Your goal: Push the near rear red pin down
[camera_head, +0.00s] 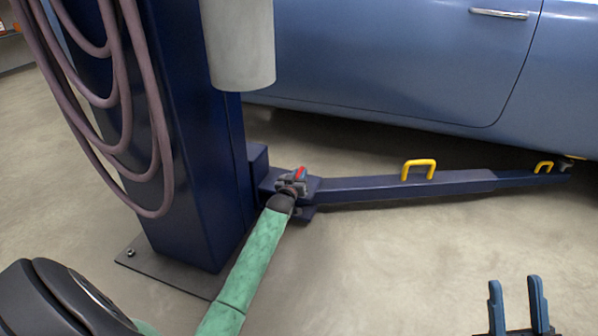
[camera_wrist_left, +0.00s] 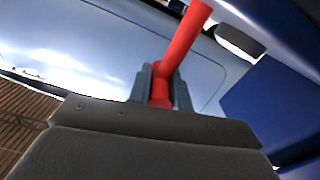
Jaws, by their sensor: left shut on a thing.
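The red pin (camera_head: 300,172) stands at the base of the dark blue lift arm (camera_head: 390,187), next to the blue column. My left gripper (camera_head: 293,180) is at the pin, at the end of my green-sleeved arm. In the left wrist view the red pin (camera_wrist_left: 181,48) rises at a slant between the two grey fingers of my left gripper (camera_wrist_left: 161,85), which are shut on it. The pin's lower end is hidden by the gripper body. My right gripper (camera_head: 518,300) is at the lower right of the head view, its two blue fingers apart, with nothing between them.
A blue lift column (camera_head: 190,130) with looped hoses (camera_head: 120,110) stands at the left. A light blue car (camera_head: 400,60) is above the lift arm. Yellow handles (camera_head: 418,169) stick up from the arm. The concrete floor (camera_head: 400,260) in front is clear.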

